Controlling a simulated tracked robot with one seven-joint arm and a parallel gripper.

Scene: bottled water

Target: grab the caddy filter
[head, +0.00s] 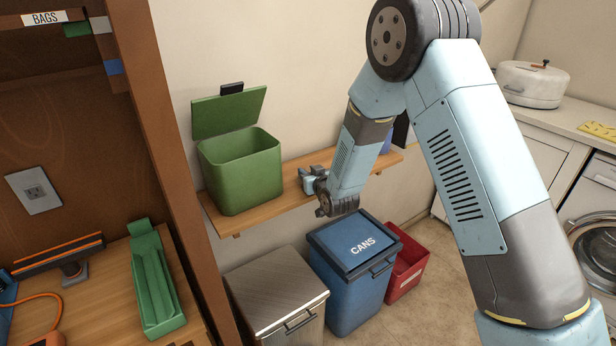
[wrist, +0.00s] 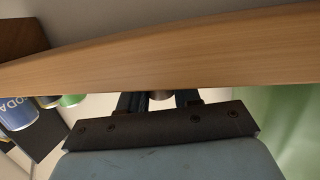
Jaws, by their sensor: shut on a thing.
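The green caddy (head: 240,173) stands on the wooden shelf with its lid (head: 228,112) raised. A small black piece (head: 232,88) sits at the lid's top edge; I cannot tell whether it is the caddy filter. My gripper (head: 310,178) is at the shelf, right of the caddy, partly hidden by my arm. The caddy's green wall (wrist: 280,115) shows at the right there.
The shelf's front edge (wrist: 150,55) crosses close to my fingers. Cans, one marked SODA (wrist: 18,110), are at the wrist view's left. Below the shelf stand a metal bin (head: 275,285), a blue CANS bin (head: 350,285) and a red bin (head: 405,270).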

